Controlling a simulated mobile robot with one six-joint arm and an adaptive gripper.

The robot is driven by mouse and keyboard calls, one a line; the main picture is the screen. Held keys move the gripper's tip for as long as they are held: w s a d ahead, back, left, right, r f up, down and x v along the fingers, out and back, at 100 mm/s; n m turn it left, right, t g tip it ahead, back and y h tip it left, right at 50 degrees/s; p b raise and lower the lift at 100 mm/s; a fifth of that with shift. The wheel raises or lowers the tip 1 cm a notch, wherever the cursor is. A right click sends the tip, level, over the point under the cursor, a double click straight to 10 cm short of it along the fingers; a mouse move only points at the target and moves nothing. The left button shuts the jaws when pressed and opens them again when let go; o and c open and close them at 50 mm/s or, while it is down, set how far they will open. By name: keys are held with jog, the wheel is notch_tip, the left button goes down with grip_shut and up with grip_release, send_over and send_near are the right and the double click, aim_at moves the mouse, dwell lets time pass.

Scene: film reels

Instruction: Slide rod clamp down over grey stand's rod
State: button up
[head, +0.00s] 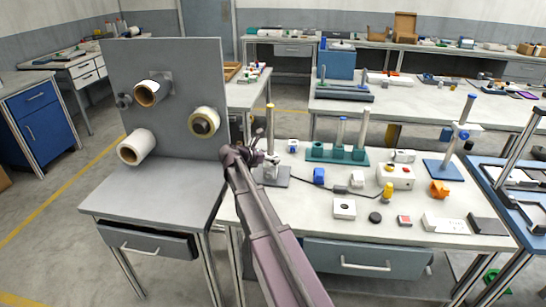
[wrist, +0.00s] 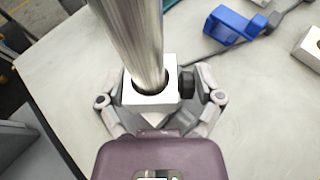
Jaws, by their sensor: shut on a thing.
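The grey stand's rod (head: 270,128) rises upright from a flat grey base (head: 278,181) at the left end of the white table. In the wrist view the rod (wrist: 137,45) runs down into the dark hole of the rod clamp (wrist: 150,101), a silver block with a black knob (wrist: 188,84) on its right. The clamp looks to be around the rod. My gripper (head: 261,158) is shut on the clamp, a finger at each side, low on the rod in the head view. The gap between clamp and base is hidden.
A grey board with several rolls (head: 160,110) stands close on the left. A blue block (head: 319,176), a green rod rack (head: 336,154), a white control box (head: 396,177) and an orange part (head: 439,189) lie to the right. The table front left of the white block (head: 344,209) is partly clear.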

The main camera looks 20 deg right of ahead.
jog(key=shift+f+b, duration=0.3)
jog(key=shift+f, duration=0.15)
jog(key=o, duration=1)
jog(key=shift+r, duration=0.15)
